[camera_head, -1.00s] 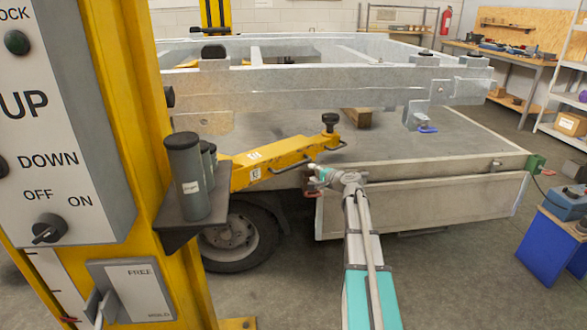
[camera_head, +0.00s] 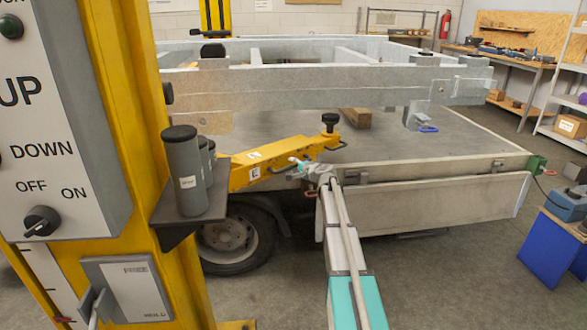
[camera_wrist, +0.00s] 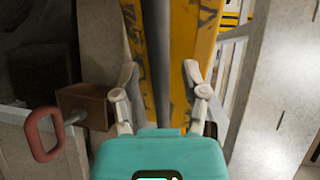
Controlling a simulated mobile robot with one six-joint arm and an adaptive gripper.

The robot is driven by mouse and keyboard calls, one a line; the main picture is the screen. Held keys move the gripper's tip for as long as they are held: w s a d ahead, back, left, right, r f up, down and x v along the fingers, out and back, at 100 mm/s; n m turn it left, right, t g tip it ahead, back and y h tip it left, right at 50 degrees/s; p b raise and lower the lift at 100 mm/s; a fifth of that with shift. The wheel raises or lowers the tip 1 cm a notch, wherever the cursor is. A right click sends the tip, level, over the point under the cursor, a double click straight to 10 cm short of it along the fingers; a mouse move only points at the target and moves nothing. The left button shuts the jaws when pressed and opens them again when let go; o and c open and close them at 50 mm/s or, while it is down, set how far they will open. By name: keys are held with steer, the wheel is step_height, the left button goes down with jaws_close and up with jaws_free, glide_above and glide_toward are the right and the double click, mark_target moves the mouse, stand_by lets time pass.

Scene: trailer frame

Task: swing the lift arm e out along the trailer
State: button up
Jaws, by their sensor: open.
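Lift arm e (camera_head: 262,166) is a yellow beam with an "E" label, reaching right from the yellow post towards the trailer bed, with a dark round pad (camera_head: 330,120) standing on its far end. A dark grab bar runs along its near side; in the wrist view the dark bar (camera_wrist: 158,45) lies between my finger lines, beside the yellow beam (camera_wrist: 194,50). My gripper (camera_head: 295,163) is at the arm's near side, by this bar. Its fingers (camera_wrist: 160,72) are open, one on each side of the bar. Whether either finger touches it I cannot tell.
The trailer side board (camera_head: 430,205) is close below and right of my gripper. A red loop handle (camera_wrist: 45,135) is near it. The galvanised frame (camera_head: 330,85) hangs above the bed. The yellow post (camera_head: 130,130) with its control box stands at left.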

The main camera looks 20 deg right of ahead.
jaws_close()
stand_by(0.3)
steer(key=shift+s+d, duration=0.1)
steer(key=shift+s, duration=0.05)
